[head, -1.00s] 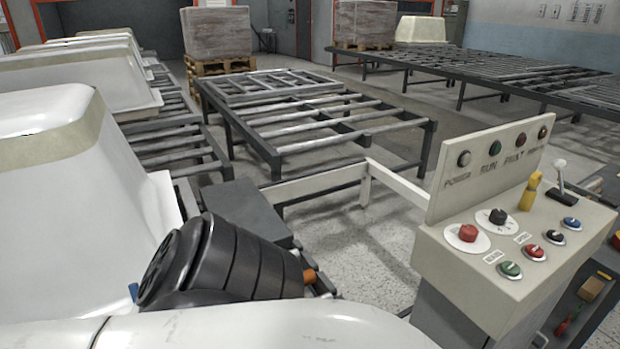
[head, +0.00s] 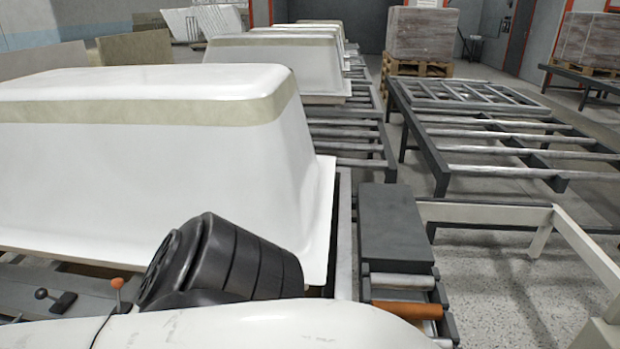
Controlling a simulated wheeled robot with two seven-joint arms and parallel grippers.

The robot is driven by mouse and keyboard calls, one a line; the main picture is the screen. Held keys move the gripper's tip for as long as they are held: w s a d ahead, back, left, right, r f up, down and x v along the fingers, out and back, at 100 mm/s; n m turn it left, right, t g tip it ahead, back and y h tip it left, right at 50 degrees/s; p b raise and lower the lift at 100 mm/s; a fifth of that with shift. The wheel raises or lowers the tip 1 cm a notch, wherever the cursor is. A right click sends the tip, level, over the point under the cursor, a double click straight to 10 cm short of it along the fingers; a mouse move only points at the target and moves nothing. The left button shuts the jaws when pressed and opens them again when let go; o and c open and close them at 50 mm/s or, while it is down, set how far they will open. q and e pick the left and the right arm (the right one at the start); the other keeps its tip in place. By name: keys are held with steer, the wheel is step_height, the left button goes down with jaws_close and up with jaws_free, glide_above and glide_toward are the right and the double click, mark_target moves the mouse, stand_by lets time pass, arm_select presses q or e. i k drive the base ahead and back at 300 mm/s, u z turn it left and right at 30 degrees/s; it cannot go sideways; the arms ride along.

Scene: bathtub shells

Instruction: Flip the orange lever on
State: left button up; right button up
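A small lever with an orange knob (head: 117,283) stands at the lower left, in front of the nearest bathtub shell. Its thin stem rises from a dark base, partly hidden by my white arm link. A second lever with a black knob (head: 41,294) stands left of it on the same grey strip. My arm, with a ribbed black joint and a white link, crosses the bottom of the view just right of the orange lever. Neither gripper shows.
A large white bathtub shell (head: 160,170) fills the left, with more shells behind it. A grey box (head: 392,225) and rollers, one orange-brown (head: 408,309), lie right of it. Roller tables (head: 500,150) stand farther back. Speckled floor (head: 500,290) is open at lower right.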

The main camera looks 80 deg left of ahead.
mark_target(118, 283)
steer(key=u, duration=3.8)
steer(key=i, duration=0.5)
steer(key=k, duration=1)
steer(key=u, duration=0.15)
steer(key=i, duration=0.4)
steer(key=u, duration=0.1)
